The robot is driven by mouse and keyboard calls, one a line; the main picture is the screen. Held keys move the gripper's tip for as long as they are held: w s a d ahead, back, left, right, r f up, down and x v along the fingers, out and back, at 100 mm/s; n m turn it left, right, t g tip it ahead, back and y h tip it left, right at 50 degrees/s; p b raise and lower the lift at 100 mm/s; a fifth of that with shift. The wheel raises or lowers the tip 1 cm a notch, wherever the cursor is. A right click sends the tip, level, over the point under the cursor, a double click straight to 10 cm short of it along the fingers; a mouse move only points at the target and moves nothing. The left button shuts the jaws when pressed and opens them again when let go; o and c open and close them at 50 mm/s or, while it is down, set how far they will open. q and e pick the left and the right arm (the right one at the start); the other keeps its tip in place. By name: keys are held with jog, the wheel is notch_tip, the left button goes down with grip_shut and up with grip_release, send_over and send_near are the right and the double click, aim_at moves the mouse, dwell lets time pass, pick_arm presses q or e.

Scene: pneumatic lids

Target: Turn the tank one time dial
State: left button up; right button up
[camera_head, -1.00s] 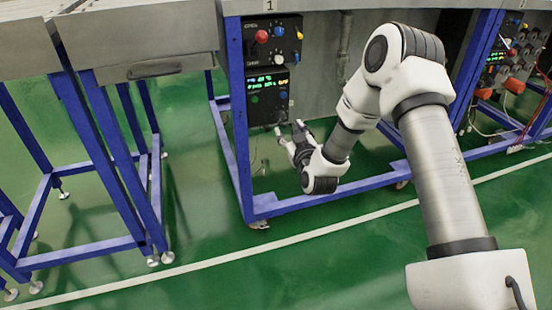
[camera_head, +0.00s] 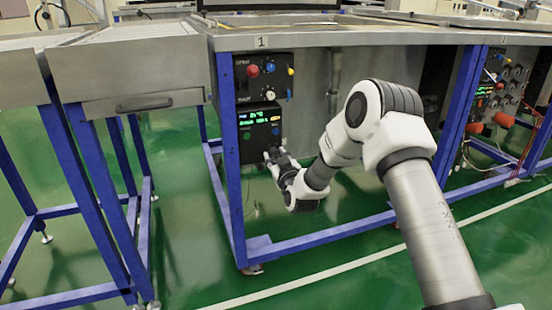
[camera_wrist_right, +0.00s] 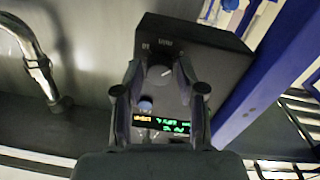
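Tank one's lower black control box (camera_head: 245,139) hangs under the tank marked 1, with a lit display (camera_head: 258,118). My right gripper (camera_head: 271,154) is at the box's lower edge in the head view, covering the dial there. In the wrist view the right gripper (camera_wrist_right: 159,70) is open, its fingertips apart on either side of the dial. I cannot tell whether they touch it. My left gripper is not in view.
An upper black box (camera_head: 267,89) with red, blue and yellow knobs sits just above. A blue frame leg (camera_head: 229,150) stands close beside the boxes. A metal pipe (camera_wrist_right: 38,62) runs near the box. Tank one (camera_head: 340,38) overhangs them.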

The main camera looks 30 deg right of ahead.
grip_shut()
jog(key=shift+m, duration=0.4)
jog(key=m+p, duration=0.1)
jog(key=m, duration=0.1)
jog(key=shift+r+m, duration=0.1)
jog(key=shift+m, duration=0.2)
jog(key=m, duration=0.3)
jog(key=shift+m+p, duration=0.3)
jog(key=shift+p, duration=0.1)
jog(key=m, duration=0.4)
jog(key=shift+m+g+y+b, duration=0.3)
jog(key=shift+m+y+b, duration=0.1)
jog(key=shift+m, duration=1.9)
